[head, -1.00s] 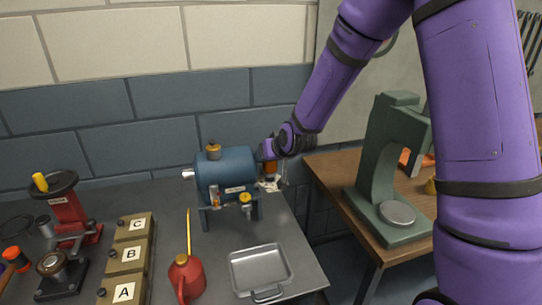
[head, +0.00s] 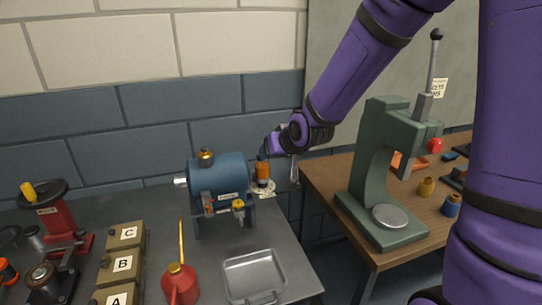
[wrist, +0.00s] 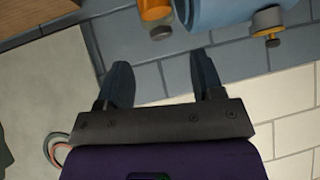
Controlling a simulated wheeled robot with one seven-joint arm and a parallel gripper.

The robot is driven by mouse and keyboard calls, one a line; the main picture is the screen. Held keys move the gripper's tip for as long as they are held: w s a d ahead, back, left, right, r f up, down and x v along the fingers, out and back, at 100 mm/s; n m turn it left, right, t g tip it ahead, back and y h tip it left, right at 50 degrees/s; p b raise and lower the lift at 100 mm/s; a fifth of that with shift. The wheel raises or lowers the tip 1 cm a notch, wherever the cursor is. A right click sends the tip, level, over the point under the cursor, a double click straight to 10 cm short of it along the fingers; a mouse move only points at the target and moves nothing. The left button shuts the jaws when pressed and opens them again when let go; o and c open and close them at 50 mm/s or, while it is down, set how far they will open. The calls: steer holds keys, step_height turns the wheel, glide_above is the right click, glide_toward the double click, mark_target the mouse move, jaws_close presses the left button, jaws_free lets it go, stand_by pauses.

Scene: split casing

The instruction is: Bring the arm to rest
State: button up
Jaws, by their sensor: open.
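My gripper (wrist: 162,85) is open in the wrist view, with its two dark fingers apart and nothing between them. In the head view my purple arm reaches down from the upper right. Its wrist end is beside the right end of the blue cylindrical casing (head: 222,172), and the fingers are hard to make out there. The casing stands on the grey bench and also shows at the top of the wrist view (wrist: 215,10). An orange part (head: 262,172) is at the casing's right end, close below the wrist; it also shows in the wrist view (wrist: 155,9).
A red oil can (head: 179,283), a metal tray (head: 228,272) and boxes marked A, B, C (head: 122,265) stand on the grey bench (head: 165,225). A green press (head: 374,165) stands on the wooden table (head: 327,180) at right. A brick wall is behind.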

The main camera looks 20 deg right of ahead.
steer(key=shift+s+d+r, duration=0.1)
steer(key=shift+s+r, duration=0.25)
steer(key=shift+s, duration=0.1)
